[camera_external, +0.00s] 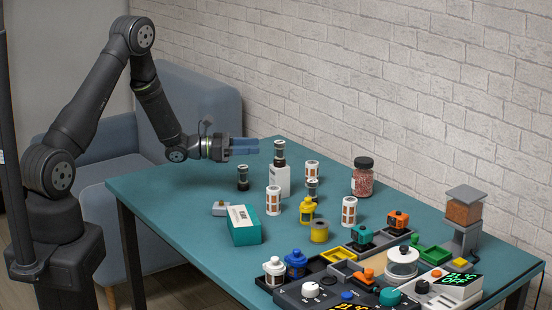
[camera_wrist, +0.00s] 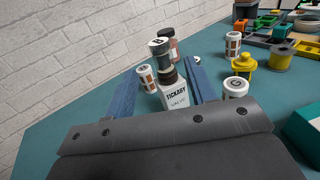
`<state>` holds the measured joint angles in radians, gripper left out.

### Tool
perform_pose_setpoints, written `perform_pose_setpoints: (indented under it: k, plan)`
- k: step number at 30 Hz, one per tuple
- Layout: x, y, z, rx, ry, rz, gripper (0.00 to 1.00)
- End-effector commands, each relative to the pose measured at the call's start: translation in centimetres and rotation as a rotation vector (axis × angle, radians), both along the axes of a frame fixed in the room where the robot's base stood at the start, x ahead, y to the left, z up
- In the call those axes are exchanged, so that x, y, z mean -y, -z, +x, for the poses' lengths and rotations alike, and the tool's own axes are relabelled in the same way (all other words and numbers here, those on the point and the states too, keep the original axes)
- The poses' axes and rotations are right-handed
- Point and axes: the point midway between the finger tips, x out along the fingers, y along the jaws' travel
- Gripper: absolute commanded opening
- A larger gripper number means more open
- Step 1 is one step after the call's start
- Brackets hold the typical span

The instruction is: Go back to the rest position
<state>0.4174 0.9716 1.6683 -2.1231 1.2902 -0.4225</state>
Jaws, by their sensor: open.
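My gripper (camera_external: 257,146) is open and empty, held level above the far left part of the table. Its two blue fingers also show in the wrist view (camera_wrist: 162,66). A dark-capped vial (camera_external: 279,152) stands upright on a white labelled block (camera_external: 279,181), just beyond the fingertips and apart from them in the outside view. In the wrist view the vial (camera_wrist: 160,58) and the block (camera_wrist: 174,95) appear between the fingers. The block's lower part is hidden there by my gripper body.
The teal table (camera_external: 165,195) also holds a dark vial (camera_external: 242,177), orange-and-white jars (camera_external: 273,199), a red-filled jar (camera_external: 363,177), a green box (camera_external: 244,226) and a yellow spool (camera_external: 319,231). Trays and a control panel (camera_external: 325,292) crowd the front right. A brick wall stands behind.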

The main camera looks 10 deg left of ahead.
Motion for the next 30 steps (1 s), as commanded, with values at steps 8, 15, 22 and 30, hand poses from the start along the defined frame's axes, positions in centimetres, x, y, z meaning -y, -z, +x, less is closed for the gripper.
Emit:
perform_pose_setpoints:
  k: [8,15,22,30]
  plan:
    - [5.7,0.0,1.0,0.001,0.003,-0.001,0.51]
    - [8.7,-0.9,1.8,0.002,-0.001,-0.002,0.51]
    - [8.6,-3.0,1.7,0.001,-0.001,-0.002,0.51]
    - [8.6,-3.5,1.7,0.001,-0.001,-0.001,0.51]
